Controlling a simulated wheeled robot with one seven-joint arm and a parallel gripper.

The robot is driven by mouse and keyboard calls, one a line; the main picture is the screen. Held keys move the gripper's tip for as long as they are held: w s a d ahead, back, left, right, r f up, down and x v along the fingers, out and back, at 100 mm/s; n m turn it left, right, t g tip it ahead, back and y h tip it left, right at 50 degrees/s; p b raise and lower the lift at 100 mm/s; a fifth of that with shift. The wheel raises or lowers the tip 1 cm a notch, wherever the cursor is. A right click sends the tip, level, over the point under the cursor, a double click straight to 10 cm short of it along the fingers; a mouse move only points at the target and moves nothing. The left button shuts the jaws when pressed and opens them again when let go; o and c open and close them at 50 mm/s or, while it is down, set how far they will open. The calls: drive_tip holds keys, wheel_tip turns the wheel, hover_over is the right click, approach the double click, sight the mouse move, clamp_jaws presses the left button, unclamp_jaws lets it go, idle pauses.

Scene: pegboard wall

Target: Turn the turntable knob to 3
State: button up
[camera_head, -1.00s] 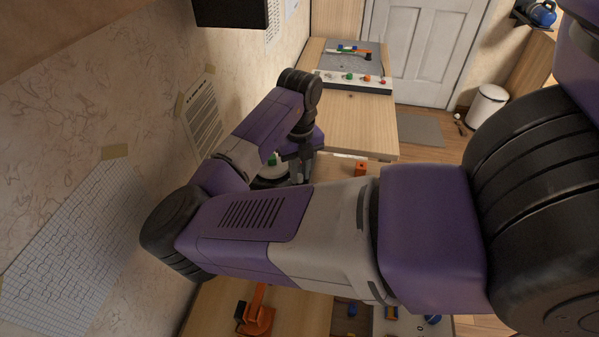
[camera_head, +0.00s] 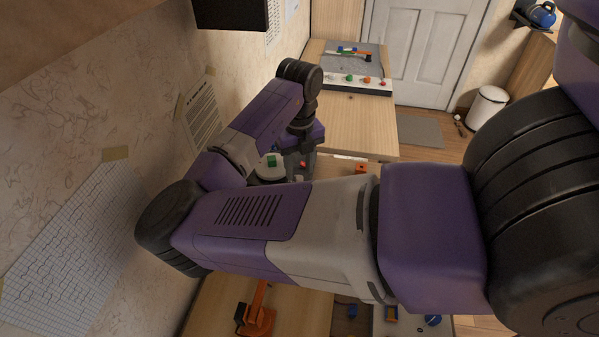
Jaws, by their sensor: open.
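The turntable (camera_head: 268,173) shows only in part as a pale round disc behind my arm, with a green block (camera_head: 271,160) on it. My gripper (camera_head: 298,168) points down at the turntable's right side, and its fingers are partly hidden by my forearm. A small red piece (camera_head: 303,164) shows right at the fingers. I cannot tell whether it is the knob or whether the fingers touch it. The knob and its number marks cannot be made out.
An orange block (camera_head: 361,168) lies right of my gripper. A panel with coloured buttons (camera_head: 352,83) stands on the far bench. A small orange robot arm (camera_head: 257,315) stands near the bottom. The wooden bench top (camera_head: 350,125) beyond my gripper is clear.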

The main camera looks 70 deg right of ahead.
sight(300, 177)
drive_tip(key=shift+r, duration=2.7)
